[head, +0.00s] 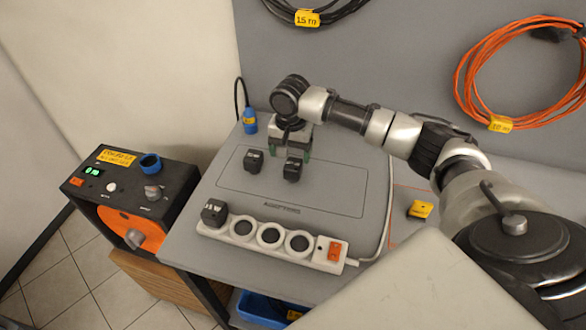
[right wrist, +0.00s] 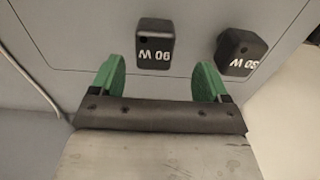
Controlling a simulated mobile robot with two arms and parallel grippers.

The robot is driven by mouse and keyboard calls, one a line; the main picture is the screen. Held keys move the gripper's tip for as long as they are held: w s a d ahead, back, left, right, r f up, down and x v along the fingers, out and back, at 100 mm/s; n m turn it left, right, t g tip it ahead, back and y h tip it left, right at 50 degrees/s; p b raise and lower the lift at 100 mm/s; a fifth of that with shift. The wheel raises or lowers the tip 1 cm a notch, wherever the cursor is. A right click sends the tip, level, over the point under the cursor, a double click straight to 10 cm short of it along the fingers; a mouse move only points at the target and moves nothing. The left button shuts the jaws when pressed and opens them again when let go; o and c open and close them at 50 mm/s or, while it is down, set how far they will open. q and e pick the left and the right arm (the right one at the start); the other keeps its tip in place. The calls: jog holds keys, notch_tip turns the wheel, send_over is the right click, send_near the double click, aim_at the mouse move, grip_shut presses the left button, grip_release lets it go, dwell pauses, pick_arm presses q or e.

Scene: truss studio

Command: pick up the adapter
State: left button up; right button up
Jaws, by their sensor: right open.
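A black adapter (head: 292,169) lies on the grey marked mat (head: 330,197); it also shows in the right wrist view (right wrist: 155,45), its label seeming to read 90 W. A second black adapter (head: 253,160) lies to its left; it shows at the right in the right wrist view (right wrist: 242,50). A third black adapter (head: 214,213) sits on the left end of the white power strip. My right gripper (head: 291,153) is open and empty, its green fingers (right wrist: 161,78) pointing at the first adapter, which lies roughly between their lines. My left gripper is out of view.
The white power strip (head: 327,250) with round sockets lies along the table's front edge. A black and orange control box (head: 130,198) stands at the left. A yellow item (head: 420,209) lies at the right. A blue bin (head: 260,308) is below.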

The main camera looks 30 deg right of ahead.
aim_at(292, 165)
jog(key=shift+f, duration=0.4)
jog(key=f, duration=0.2)
jog(key=s+f+p, duration=0.1)
jog(key=f, duration=0.1)
jog(key=shift+s+a, duration=0.15)
jog(key=shift+a, duration=0.05)
jog(key=shift+f, duration=0.4)
jog(key=c, duration=1.1)
